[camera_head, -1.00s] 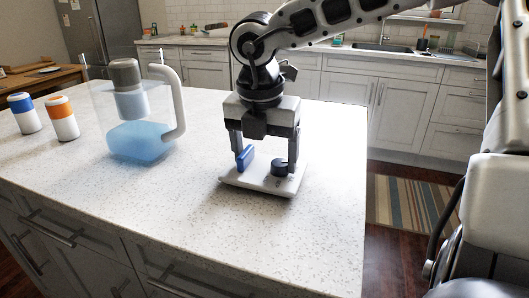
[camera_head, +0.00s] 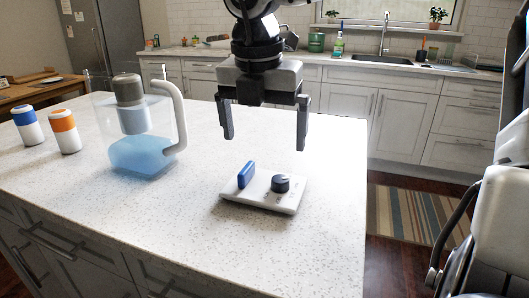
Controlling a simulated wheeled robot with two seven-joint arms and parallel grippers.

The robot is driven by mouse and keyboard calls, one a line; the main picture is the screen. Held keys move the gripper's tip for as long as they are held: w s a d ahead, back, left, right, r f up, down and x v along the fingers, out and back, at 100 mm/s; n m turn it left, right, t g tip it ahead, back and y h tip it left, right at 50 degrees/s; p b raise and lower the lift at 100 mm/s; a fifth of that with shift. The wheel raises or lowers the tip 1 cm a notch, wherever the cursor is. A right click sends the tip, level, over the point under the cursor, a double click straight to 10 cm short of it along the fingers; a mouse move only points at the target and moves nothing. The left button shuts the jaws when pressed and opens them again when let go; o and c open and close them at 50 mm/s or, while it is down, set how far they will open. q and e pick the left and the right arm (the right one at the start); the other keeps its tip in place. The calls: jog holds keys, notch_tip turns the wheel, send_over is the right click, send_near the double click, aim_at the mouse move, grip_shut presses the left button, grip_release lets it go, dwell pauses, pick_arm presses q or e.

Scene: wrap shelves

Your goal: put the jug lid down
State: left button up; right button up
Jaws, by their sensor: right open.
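The jug lid (camera_head: 262,195) is a flat white plate with an upright blue tab (camera_head: 246,174) and a dark blue round knob (camera_head: 280,183) on top. It lies flat on the speckled white counter, near its right side. My right gripper (camera_head: 265,140) is open and empty, a little above and behind the lid, with clear space between its fingers and the lid. The clear jug (camera_head: 143,150) stands to the left of the lid, with blue liquid, a grey-topped filter inside and a white handle on its right. My left gripper is not in view.
A blue-banded bottle (camera_head: 28,122) and an orange-banded bottle (camera_head: 64,131) stand at the counter's left. The counter (camera_head: 190,215) is bare in front of the jug and around the lid. Its right edge drops to a floor with a striped rug (camera_head: 420,212).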

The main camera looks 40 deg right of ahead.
jog(key=shift+s+a+r, duration=0.1)
jog(key=shift+a+r, duration=0.05)
jog(key=shift+r, duration=0.85)
jog(key=shift+s+a+r, duration=0.1)
jog(key=shift+r, duration=0.9)
